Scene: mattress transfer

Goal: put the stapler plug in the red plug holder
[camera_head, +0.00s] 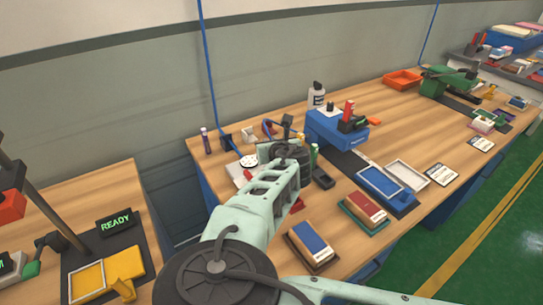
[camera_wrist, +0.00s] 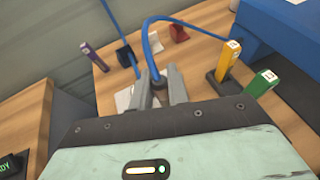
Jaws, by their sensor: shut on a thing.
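My gripper (camera_wrist: 161,92) is shut in the wrist view, with its two grey fingers on either side of a dark plug (camera_wrist: 157,82). A blue hose rises from this plug and arcs to the right, so I take it for the stapler plug. The plug's lower end is hidden. The red plug holder (camera_wrist: 179,34) is a small red block on the bench, beyond the fingers and to their right, apart from the plug. It also shows in the head view (camera_head: 268,127), partly hidden. My arm hides most of my gripper there.
A black block (camera_wrist: 124,55) and a purple marker (camera_wrist: 88,57) stand left of the fingers. Yellow (camera_wrist: 229,60) and green (camera_wrist: 262,83) upright pieces stand to the right. A blue machine (camera_head: 338,130) is farther right. Another blue hose (camera_head: 208,70) hangs by the wall.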

